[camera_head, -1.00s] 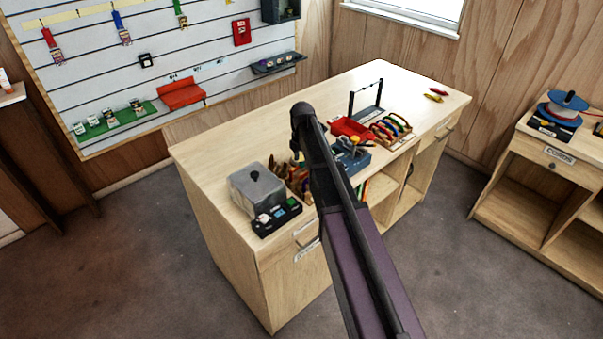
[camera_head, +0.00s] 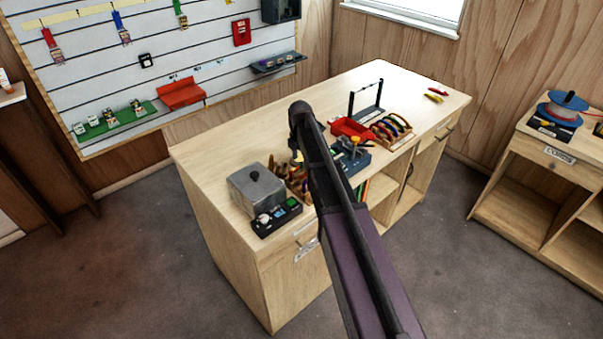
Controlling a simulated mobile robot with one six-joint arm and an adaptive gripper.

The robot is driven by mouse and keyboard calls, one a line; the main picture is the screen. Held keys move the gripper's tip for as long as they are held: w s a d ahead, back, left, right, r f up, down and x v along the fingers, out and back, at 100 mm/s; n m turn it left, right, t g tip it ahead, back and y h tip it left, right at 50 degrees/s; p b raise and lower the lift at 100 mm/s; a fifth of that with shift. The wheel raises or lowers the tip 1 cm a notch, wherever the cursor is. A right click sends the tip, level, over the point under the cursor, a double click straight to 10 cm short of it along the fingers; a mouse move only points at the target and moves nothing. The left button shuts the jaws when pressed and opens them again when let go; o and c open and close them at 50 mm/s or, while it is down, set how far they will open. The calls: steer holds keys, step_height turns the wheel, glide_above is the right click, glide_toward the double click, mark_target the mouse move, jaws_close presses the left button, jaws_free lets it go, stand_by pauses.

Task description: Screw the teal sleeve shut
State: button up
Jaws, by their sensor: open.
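I cannot make out a teal sleeve; the gear on the workbench (camera_head: 225,150) is small and partly hidden by my arm. A rack of coloured carabiners (camera_head: 392,128) stands at the right part of the bench. A second group of brownish carabiners (camera_head: 292,176) stands left of my arm. A blue-grey block with a yellow knob (camera_head: 354,158) sits just right of my arm. My arm crosses the middle of the view and its far end bends down over the bench.
A grey lidded box (camera_head: 257,190) and a black tray of small parts (camera_head: 276,217) stand at the bench's near left. A red tray (camera_head: 352,129) and a dark upright frame (camera_head: 366,102) stand farther back. The bench's back left is clear.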

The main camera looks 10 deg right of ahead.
steer(key=shift+w+a, duration=0.5)
steer(key=shift+w, duration=0.35)
stand_by(0.6)
steer(key=shift+f+b, duration=1.35)
steer(key=shift+b, duration=0.05)
stand_by(0.4)
steer(key=shift+s+d, duration=0.35)
steer(key=shift+s, duration=0.25)
steer(key=shift+s+d, duration=0.35)
steer(key=shift+s, duration=0.25)
steer(key=shift+r, duration=0.1)
steer(key=shift+w+a+r+p, duration=0.1)
steer(key=shift+w+r+p, duration=0.1)
steer(key=shift+r+p, duration=0.5)
steer(key=shift+w+r+p, duration=0.15)
steer(key=shift+r+p, duration=0.45)
steer(key=shift+p, duration=0.1)
steer(key=shift+w+a, duration=0.25)
steer(key=shift+w, duration=0.25)
steer(key=shift+w+a, duration=0.25)
steer(key=shift+w, duration=0.2)
